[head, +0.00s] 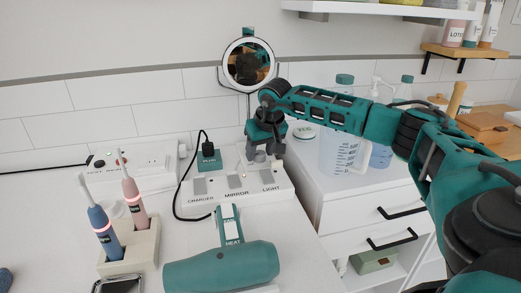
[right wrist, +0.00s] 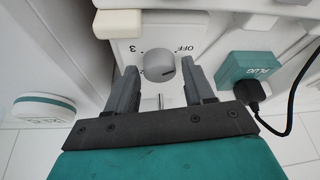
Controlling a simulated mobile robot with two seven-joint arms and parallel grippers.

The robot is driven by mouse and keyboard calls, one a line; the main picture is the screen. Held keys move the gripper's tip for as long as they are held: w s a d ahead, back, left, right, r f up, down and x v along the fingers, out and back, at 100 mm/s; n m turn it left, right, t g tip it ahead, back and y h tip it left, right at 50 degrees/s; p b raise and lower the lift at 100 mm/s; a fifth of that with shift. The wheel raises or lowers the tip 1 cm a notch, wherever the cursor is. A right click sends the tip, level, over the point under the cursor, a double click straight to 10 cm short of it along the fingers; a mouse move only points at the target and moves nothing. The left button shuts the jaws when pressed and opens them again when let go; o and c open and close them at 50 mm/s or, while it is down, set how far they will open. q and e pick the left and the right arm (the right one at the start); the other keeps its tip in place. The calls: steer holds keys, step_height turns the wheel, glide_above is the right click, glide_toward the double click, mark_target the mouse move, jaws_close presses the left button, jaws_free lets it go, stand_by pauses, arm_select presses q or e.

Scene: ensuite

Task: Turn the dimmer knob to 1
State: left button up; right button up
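The dimmer knob (right wrist: 160,67) is a small grey round knob on a white panel, with a "3" to its left and "OFF" to its upper right in the right wrist view. In the head view the knob (head: 259,156) shows just under my right gripper (head: 264,150), on the white switch panel (head: 245,198). My right gripper (right wrist: 160,74) is open, with one finger on each side of the knob and visible gaps between. My left gripper is not in view.
A teal plug (head: 208,158) with a black cord stands beside the knob. Switches marked charger, mirror and light are in front. A round mirror (head: 248,65) stands behind. A teal hair dryer (head: 222,266) and toothbrushes in a holder (head: 143,245) lie nearer. Bottles (head: 342,125) stand right.

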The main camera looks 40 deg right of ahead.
steer(key=c, duration=0.8)
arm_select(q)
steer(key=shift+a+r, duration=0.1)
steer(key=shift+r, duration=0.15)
